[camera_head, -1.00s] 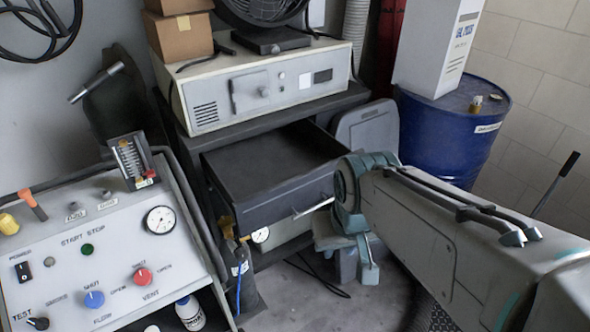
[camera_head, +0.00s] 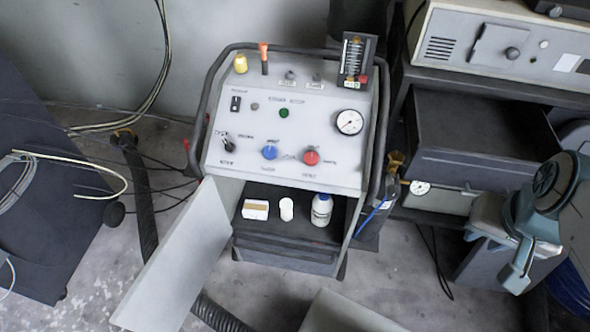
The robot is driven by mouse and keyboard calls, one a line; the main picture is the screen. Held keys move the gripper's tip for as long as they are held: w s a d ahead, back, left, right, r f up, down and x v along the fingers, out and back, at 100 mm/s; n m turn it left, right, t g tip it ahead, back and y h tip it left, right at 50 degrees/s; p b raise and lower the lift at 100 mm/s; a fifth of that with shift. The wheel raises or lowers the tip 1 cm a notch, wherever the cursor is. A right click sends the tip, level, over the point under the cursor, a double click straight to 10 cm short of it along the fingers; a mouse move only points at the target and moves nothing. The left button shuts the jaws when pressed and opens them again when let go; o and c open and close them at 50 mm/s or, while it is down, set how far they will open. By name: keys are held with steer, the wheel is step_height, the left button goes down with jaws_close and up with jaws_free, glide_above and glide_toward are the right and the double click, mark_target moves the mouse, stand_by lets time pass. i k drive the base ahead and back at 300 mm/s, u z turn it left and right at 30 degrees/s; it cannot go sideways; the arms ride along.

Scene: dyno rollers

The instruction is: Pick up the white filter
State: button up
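A small white cylinder (camera_head: 286,209), which looks like the white filter, stands upright on the shelf inside the open cabinet (camera_head: 285,252) under the control panel. It stands between a small white-and-brown box (camera_head: 255,209) on its left and a white bottle with a dark label (camera_head: 321,210) on its right. My gripper (camera_head: 515,268) hangs at the right of the view, below the teal joint of my arm. It is well away from the cylinder, and its fingers are not clear enough to tell open from shut.
The control panel (camera_head: 330,165) has knobs and a gauge. The cabinet's grey door (camera_head: 180,262) stands swung open to the lower left. An open black drawer (camera_head: 480,148) juts out near my arm. A dark hose (camera_head: 140,195) and cables lie on the floor at left.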

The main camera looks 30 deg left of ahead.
mark_target(286, 205)
steer(key=z, duration=0.3)
steer(key=k, duration=0.6)
steer(key=u, duration=0.4)
